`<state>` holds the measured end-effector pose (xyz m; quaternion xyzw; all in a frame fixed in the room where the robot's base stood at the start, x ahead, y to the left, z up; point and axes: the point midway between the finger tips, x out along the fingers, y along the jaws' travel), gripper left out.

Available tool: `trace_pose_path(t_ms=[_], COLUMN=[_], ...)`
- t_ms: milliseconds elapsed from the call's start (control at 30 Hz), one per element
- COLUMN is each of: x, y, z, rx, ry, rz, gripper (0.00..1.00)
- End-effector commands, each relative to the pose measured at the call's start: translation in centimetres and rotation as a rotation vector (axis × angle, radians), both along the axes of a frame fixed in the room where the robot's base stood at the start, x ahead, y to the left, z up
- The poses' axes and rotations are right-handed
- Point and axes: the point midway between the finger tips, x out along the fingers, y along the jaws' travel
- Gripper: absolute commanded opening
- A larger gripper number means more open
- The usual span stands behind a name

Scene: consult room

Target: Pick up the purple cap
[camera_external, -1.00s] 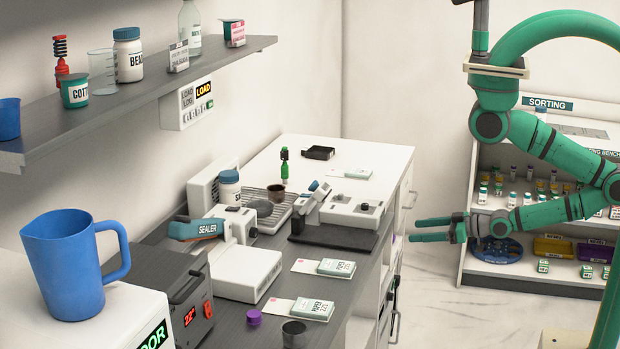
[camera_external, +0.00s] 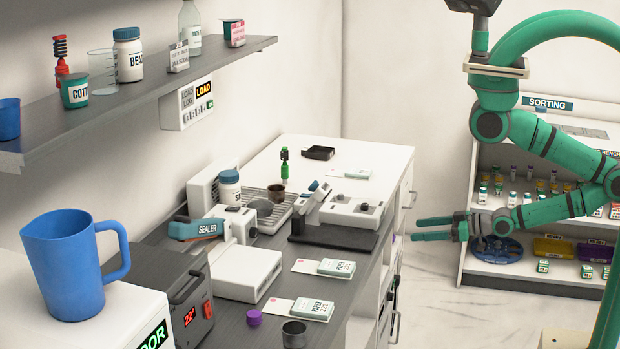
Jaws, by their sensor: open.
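The purple cap (camera_external: 254,318) sits on the grey counter (camera_external: 233,327) near its front. My gripper (camera_external: 414,229) is at the right of the view, past the counter's right edge and well apart from the cap. Its green fingers point left, are spread apart and hold nothing.
A blue jug (camera_external: 70,264) stands at front left. A grey shelf (camera_external: 150,90) hangs above the counter. A sorting shelf (camera_external: 560,279) stands behind my arm.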

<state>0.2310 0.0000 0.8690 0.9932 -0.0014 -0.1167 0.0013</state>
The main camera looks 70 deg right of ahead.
Motion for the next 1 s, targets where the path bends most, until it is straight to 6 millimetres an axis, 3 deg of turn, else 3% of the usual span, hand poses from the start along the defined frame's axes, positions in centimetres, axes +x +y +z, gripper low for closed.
trace_pose_path(t_ms=[467,533,567,867,1000], x=[0.0,0.0,0.0,0.2,1.5], y=[0.0,0.0,0.0,0.2,2.0], z=[0.0,0.0,0.0,-0.1,-1.2], rx=[0.000,0.000,0.000,0.004,0.045], ry=[0.000,0.000,0.000,-0.001,-0.002], rz=[0.000,0.000,0.000,0.005,0.056], gripper=[0.68,0.51,0.48,0.48,0.48])
